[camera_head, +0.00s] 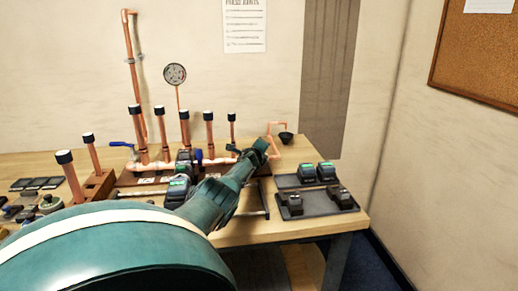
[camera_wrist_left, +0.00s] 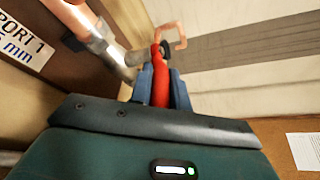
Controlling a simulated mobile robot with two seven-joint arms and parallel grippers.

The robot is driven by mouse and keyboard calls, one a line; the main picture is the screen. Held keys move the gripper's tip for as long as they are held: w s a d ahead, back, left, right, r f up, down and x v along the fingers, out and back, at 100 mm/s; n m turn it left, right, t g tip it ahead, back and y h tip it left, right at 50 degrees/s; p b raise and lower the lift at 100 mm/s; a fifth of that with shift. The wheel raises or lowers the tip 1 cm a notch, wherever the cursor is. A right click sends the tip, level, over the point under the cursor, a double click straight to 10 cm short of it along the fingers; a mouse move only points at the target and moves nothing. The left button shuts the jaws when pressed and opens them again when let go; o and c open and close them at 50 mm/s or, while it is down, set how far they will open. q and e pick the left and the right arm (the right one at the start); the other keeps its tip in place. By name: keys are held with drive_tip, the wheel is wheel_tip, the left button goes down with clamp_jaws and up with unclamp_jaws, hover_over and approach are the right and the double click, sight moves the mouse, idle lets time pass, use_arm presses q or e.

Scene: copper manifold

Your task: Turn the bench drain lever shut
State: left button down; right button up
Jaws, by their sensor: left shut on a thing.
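The drain lever (camera_wrist_left: 160,85) shows red in the left wrist view, with its handle running between my left gripper's fingers. My left gripper (camera_wrist_left: 161,92) is shut on it, one blue-grey finger on each side. In the head view my left gripper (camera_head: 261,147) is at the right end of the copper manifold (camera_head: 152,165), beside the bent copper drain pipe (camera_head: 277,125). The lever is hidden behind the gripper there. The valve joint at the lever's far end shows only partly. My right gripper is not in view.
A small dark cup (camera_head: 286,137) sits under the drain pipe's end. A dark tray (camera_head: 318,203) with several green-topped and dark tools lies at the bench's right. A blue lever (camera_head: 121,144) and a gauge (camera_head: 175,74) are on the pipes. Several upright capped copper pipes stand left of my gripper.

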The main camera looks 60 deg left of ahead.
use_arm(q)
drive_tip(key=shift+s, duration=0.1)
drive_tip(key=c, duration=1.5)
unclamp_jaws()
drive_tip(key=shift+s+a, duration=0.1)
drive_tip(key=shift+a, duration=0.05)
drive_tip(key=shift+c, duration=0.2)
drive_tip(key=shift+o, duration=1)
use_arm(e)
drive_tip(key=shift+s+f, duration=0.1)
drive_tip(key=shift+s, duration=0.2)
use_arm(q)
drive_tip(key=p+v, duration=0.1)
drive_tip(key=v, duration=1.2)
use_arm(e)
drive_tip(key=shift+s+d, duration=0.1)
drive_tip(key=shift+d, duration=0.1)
